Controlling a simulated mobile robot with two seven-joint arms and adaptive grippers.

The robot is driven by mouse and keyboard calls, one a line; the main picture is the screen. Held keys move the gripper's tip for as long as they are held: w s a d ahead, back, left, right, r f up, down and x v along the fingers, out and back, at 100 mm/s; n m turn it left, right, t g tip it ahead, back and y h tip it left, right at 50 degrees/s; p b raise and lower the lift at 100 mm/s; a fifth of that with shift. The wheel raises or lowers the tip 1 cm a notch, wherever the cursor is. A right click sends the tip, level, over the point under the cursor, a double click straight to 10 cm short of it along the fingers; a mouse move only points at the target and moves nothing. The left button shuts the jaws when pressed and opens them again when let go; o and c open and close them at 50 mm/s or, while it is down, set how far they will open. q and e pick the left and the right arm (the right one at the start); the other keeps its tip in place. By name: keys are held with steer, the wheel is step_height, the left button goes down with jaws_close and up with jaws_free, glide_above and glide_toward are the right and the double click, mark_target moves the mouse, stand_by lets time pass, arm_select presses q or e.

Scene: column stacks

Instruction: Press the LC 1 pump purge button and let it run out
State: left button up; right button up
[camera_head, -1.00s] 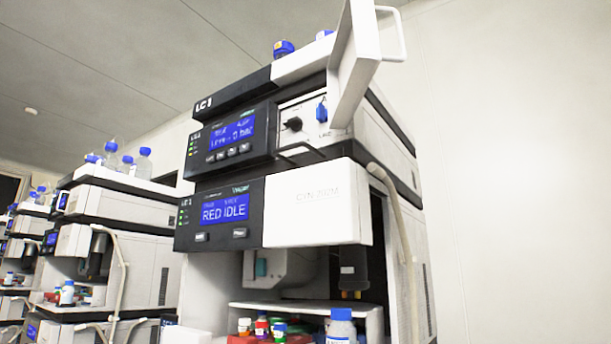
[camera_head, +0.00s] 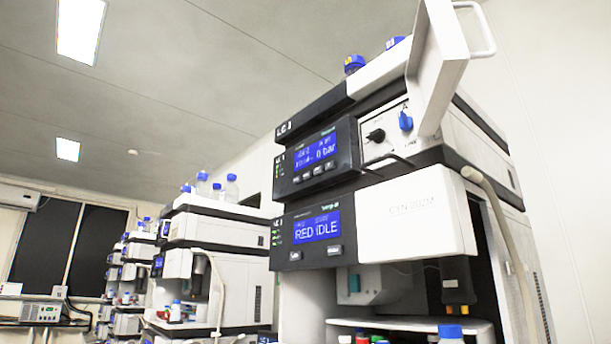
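The LC 1 stack stands at the right in the head view. Its upper module is the pump (camera_head: 318,155), with a blue screen (camera_head: 317,153) reading about 0 bar and a row of small dark buttons (camera_head: 313,173) below it. Their labels are too small to read. The pump's white front door (camera_head: 440,65) is swung open, showing a panel with a black knob (camera_head: 376,136) and a blue knob (camera_head: 405,121). The module below has a screen (camera_head: 317,226) reading "RED IDLE" and two buttons. Neither of my grippers is in view.
More stacks (camera_head: 220,230) with bottles on top recede to the left. A bench with a grey instrument (camera_head: 40,312) stands at the far left by dark windows. The open door juts forward at the upper right. A hose (camera_head: 500,225) runs down the stack's right side.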

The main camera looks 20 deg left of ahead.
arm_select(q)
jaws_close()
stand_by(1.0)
